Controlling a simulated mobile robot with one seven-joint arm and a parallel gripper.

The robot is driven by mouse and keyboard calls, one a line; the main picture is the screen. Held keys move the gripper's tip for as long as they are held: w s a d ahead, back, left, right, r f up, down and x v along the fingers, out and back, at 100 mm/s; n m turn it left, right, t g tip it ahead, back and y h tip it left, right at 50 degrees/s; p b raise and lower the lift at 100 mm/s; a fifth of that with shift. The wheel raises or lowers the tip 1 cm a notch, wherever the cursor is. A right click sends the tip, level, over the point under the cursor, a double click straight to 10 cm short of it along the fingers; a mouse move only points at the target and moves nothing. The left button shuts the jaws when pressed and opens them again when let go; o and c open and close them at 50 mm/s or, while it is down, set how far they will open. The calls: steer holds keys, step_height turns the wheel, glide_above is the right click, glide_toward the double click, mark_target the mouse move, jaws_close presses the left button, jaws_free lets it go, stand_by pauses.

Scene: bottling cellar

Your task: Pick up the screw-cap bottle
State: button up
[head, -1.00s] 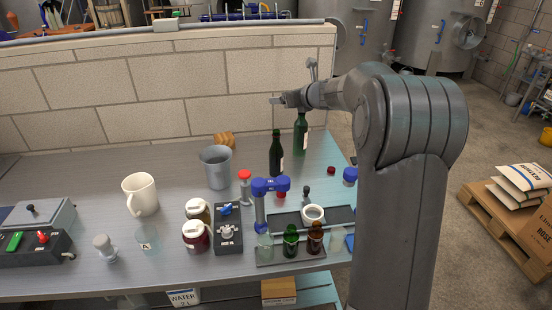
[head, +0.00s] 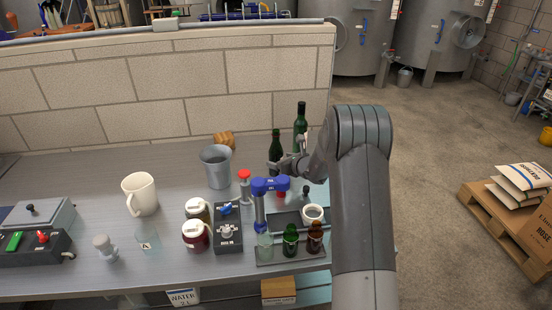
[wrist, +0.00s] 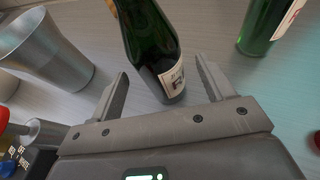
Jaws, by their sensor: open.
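Two tall green bottles stand at the back right of the bench: a darker one (head: 276,143) and a greener one (head: 300,119) just right of it. I cannot make out which closure either has. My gripper (head: 282,166) is open and low, on the near side of the darker bottle, hiding its lower part. In the wrist view the darker bottle (wrist: 150,40), with a pale label, is upright ahead, in the gap between my fingers, with no clear contact. The second bottle (wrist: 262,25) shows at upper right, outside my right finger; its top is cut off.
A grey metal cup (head: 216,167) stands left of the bottles, with a red-topped tool (head: 244,184) nearby. A blue-headed device (head: 270,186) and a rack of small bottles (head: 290,254) are nearer. The wall (head: 170,90) bounds the back.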

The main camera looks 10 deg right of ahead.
mark_target(280, 150)
steer(key=x, duration=0.5)
steer(key=shift+w+f, duration=0.1)
steer(key=shift+f, duration=0.05)
steer(key=shift+c, duration=0.2)
steer(key=c, duration=1.3)
steer(key=shift+r, duration=0.3)
steer(key=shift+r, duration=0.8)
steer(key=r, duration=0.2)
steer(key=shift+d+r, duration=0.25)
steer(key=shift+d, duration=0.05)
steer(key=shift+s+d+r, duration=0.95)
steer(key=shift+d+r, duration=0.15)
steer(key=shift+d, duration=0.45)
steer(key=shift+s+d+r, duration=1)
steer(key=shift+d+r, duration=0.1)
steer(key=shift+d, duration=0.5)
steer(key=shift+s+d+r, duration=0.95)
steer(key=shift+d+r, duration=0.1)
steer(key=shift+d, duration=0.5)
